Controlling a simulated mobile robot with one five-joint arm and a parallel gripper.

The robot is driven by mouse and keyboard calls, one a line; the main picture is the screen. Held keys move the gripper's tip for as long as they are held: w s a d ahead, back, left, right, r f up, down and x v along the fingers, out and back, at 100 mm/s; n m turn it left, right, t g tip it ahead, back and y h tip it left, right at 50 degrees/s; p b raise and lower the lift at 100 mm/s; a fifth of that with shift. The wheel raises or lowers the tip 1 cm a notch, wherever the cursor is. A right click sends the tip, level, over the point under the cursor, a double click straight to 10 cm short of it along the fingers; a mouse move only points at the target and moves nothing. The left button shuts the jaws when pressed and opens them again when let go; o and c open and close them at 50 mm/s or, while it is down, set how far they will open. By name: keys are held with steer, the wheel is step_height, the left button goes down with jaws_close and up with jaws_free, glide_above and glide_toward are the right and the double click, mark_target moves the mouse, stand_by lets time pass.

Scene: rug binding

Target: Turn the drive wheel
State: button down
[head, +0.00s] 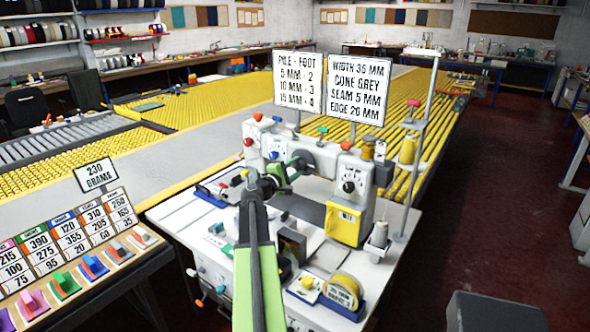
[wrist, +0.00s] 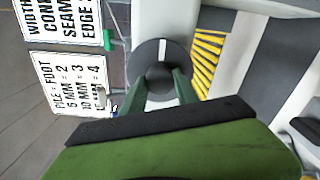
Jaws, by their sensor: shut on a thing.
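The drive wheel (wrist: 146,54) is a dark round disc with a white mark on its face, in the upper middle of the wrist view. In the head view my gripper (head: 280,175) reaches the wheel from the front left.
Two sign boards (head: 300,82) (head: 357,91) stand above the machine. A thread stand (head: 421,125) with a yellow cone rises on the right. A yellow tape roll (head: 342,291) lies on the table's front. A rack of coloured samples (head: 65,285) is at left; dark floor (head: 500,220) is free at right.

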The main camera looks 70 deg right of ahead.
steer(key=n, duration=0.5)
steer(key=shift+w+d+r+n, duration=0.1)
steer(key=shift+n, duration=0.2)
stand_by(0.4)
steer(key=c, duration=0.9)
jaws_free()
steer(key=shift+a, duration=0.25)
steer(key=v, duration=1.7)
